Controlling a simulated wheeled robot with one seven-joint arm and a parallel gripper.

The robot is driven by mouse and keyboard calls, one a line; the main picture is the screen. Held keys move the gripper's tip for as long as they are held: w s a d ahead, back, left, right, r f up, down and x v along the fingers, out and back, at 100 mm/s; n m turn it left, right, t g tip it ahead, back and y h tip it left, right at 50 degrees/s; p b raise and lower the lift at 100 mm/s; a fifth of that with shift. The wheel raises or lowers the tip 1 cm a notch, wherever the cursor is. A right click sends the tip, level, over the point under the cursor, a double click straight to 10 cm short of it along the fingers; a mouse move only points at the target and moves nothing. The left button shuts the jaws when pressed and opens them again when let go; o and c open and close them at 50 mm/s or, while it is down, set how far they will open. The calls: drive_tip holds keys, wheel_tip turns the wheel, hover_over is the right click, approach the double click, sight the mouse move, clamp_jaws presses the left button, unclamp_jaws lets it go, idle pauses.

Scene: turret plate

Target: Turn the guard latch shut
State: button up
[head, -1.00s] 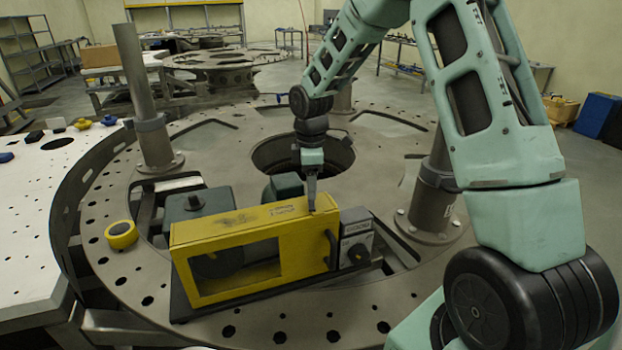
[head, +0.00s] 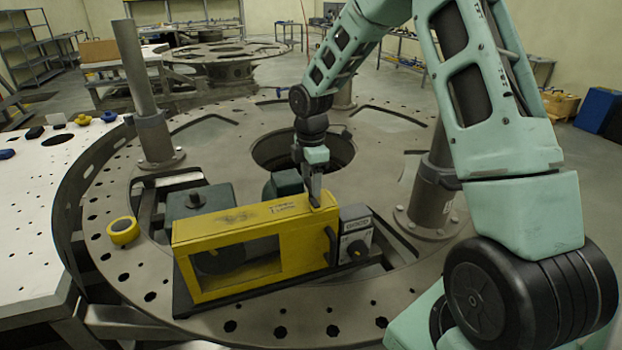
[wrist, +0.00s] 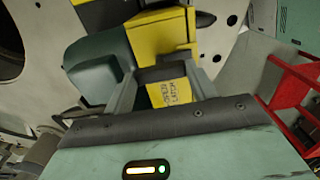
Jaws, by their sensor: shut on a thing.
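The yellow guard (head: 300,248), a box-like cover with a window in its front, stands on a dark base on the round plate. My gripper (head: 315,200) points down at the right end of the guard's top. In the wrist view its two fingers (wrist: 163,82) stand either side of a dark piece, which I take for the guard latch (wrist: 165,72). The gripper is shut on it. A yellow label with dark lettering (wrist: 168,93) shows between the fingers. In the head view the fingers mostly hide the latch, so its exact angle cannot be told.
A grey box with a dark knob (head: 355,245) sits at the guard's right end. A dark green block (head: 284,184) stands close behind the gripper. Grey posts (head: 150,135) rise from the turret plate (head: 120,270). A yellow roll (head: 123,231) lies left of the guard.

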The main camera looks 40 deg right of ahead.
drive_tip(key=shift+w, duration=0.1)
drive_tip(key=o, duration=1)
drive_tip(key=shift+r, duration=0.1)
wheel_tip(320, 180, up, 17)
drive_tip(key=b, duration=0.4)
drive_tip(key=shift+r, duration=0.15)
